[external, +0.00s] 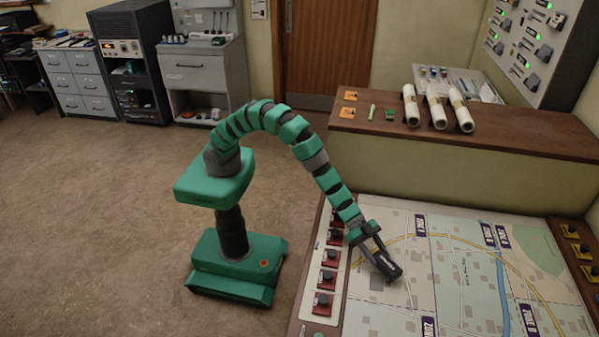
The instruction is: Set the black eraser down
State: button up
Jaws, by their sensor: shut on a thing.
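The black eraser (387,265) is a dark block with pale lettering on its side. It is tilted at the left part of the map board (385,314). My gripper (378,256) is shut on the eraser, with its fingers on either side of it. The eraser is at or just above the map surface; I cannot tell whether it touches.
Red-based black knobs (327,279) line the board's left edge, and yellow-based ones (581,252) its right. Dark zone labels (421,225) lie on the map. A wooden shelf (450,140) behind holds rolled papers (436,107) and small items. The map's lower left is clear.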

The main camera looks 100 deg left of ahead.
jog(key=shift+s+f, duration=0.1)
jog(key=shift+f, duration=0.3)
jog(key=o, duration=1.1)
jog(key=shift+f, duration=0.15)
jog(key=shift+c, duration=0.2)
jog(key=shift+r, duration=0.45)
jog(key=v, duration=0.5)
jog(key=shift+r, duration=0.3)
notch_tip(320, 180, up, 7)
jog(key=p, duration=0.1)
jog(key=shift+p, duration=0.3)
